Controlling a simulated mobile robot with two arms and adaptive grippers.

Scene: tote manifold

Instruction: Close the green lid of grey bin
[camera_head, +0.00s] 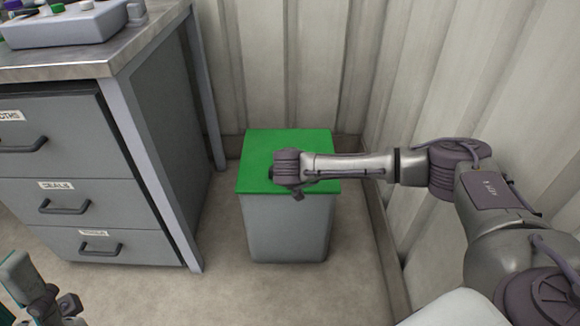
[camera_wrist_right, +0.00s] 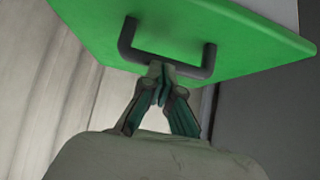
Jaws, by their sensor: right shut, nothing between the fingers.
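The grey bin (camera_head: 287,228) stands upright on the floor. Its green lid (camera_head: 290,145) appears to lie flat across the top, though my right arm covers part of it. The right wrist view shows the lid (camera_wrist_right: 240,45) with its dark U-shaped handle (camera_wrist_right: 190,70). My right gripper (camera_wrist_right: 160,78) is shut and empty, its fingertips at the handle's bar; I cannot tell whether they touch it. In the head view its fingers are mostly hidden by the wrist above the lid. My left gripper (camera_head: 45,300) is partly in view at the lower left, away from the bin; its opening is unclear.
A grey drawer cabinet (camera_head: 70,200) with a metal worktop (camera_head: 100,55) stands left of the bin. Ribbed walls (camera_head: 310,60) close in behind and to the right. Bare floor (camera_head: 225,285) lies in front of the bin.

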